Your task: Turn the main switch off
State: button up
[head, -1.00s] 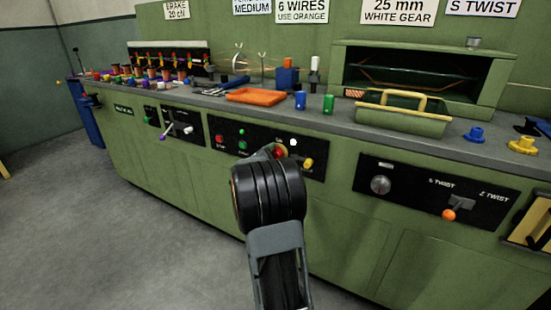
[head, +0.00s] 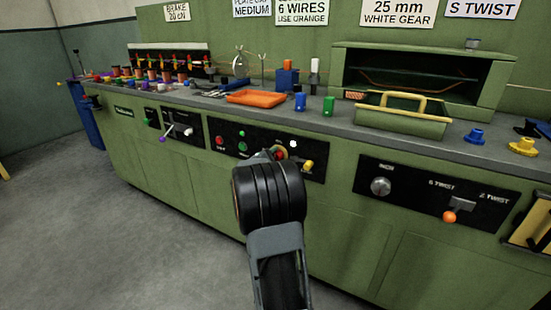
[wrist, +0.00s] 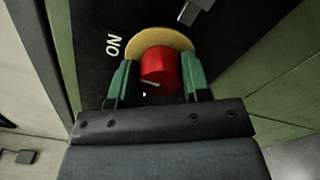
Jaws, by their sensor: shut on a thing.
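The main switch is a red rotary knob (wrist: 158,65) on a round yellow plate (wrist: 150,38), set in a black panel. White letters reading ON, turned in the picture, stand at the plate's upper left in the wrist view. A pale mark shows at the knob's lower edge. My gripper (wrist: 160,78) has its green fingers on either side of the knob and is shut on it. In the head view my arm covers most of the switch; a bit of red knob (head: 280,153) shows past the wrist.
On the same panel, red and green buttons (head: 242,147) sit left of my arm and a yellow knob (head: 308,165) right. An orange lever knob (head: 449,217) sits on the right panel. The bench top above holds an orange tray (head: 256,98) and a green basket (head: 402,122).

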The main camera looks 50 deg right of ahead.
jog(key=n+p, duration=0.2)
jog(key=n, duration=0.2)
jog(key=shift+r+n, duration=0.1)
jog(key=shift+n, duration=0.2)
jog(key=n+p, duration=0.3)
jog(key=n, duration=0.1)
jog(key=n+p, duration=0.4)
jog(key=n, duration=0.1)
jog(key=shift+r+n, duration=0.1)
jog(key=shift+n, duration=0.3)
jog(key=shift+w+f+n+p, duration=0.1)
jog(key=shift+f+n+p, duration=0.1)
jog(key=shift+n+p, duration=1.45)
jog(key=shift+n, duration=0.25)
jog(key=o, duration=0.9)
